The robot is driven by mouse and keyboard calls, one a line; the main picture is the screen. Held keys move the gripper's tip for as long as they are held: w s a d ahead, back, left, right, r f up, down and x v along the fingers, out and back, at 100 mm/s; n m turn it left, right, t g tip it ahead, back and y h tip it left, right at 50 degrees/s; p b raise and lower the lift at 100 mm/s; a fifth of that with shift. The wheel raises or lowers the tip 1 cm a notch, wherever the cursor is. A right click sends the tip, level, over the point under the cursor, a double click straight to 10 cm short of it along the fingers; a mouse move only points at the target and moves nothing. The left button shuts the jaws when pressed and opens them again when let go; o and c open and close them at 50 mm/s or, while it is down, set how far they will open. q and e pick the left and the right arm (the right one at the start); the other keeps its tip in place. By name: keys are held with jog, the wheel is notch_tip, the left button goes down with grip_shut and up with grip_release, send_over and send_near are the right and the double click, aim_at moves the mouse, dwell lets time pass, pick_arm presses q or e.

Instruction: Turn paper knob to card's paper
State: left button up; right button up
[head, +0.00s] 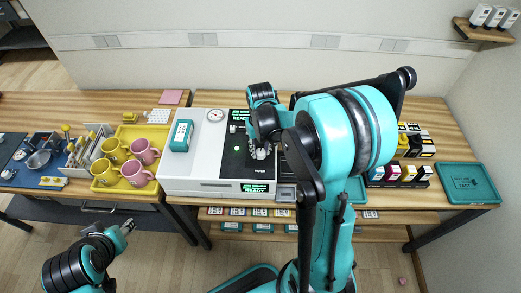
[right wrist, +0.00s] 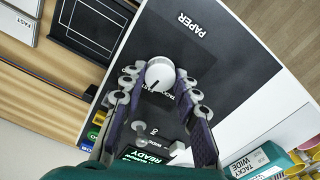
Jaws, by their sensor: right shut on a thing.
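The paper knob (right wrist: 160,73) is a white round knob with a small dark mark on its rim, on the black panel of the press beside a PAPER label (right wrist: 186,24). In the head view the knob (head: 260,153) is partly covered by my right gripper (head: 256,145). In the right wrist view my right gripper (right wrist: 160,88) has its two fingers on either side of the knob, shut on it. My left gripper (head: 128,227) is low at the left, away from the table, and its jaws are too small to read. I cannot make out which item is the card.
The white press (head: 205,187) has a gauge (head: 215,115) and green READY displays (head: 254,188). A teal box (head: 181,135) stands on it. A yellow tray (head: 102,187) with several mugs is left. Ink boxes (head: 407,173) and a teal tray (head: 468,183) are right.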

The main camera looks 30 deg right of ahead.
aim_at(260, 152)
jog(key=shift+n, duration=0.6)
jog(key=o, duration=1.2)
jog(key=shift+c, duration=0.2)
jog(key=shift+r, duration=0.1)
notch_tip(260, 152, up, 12)
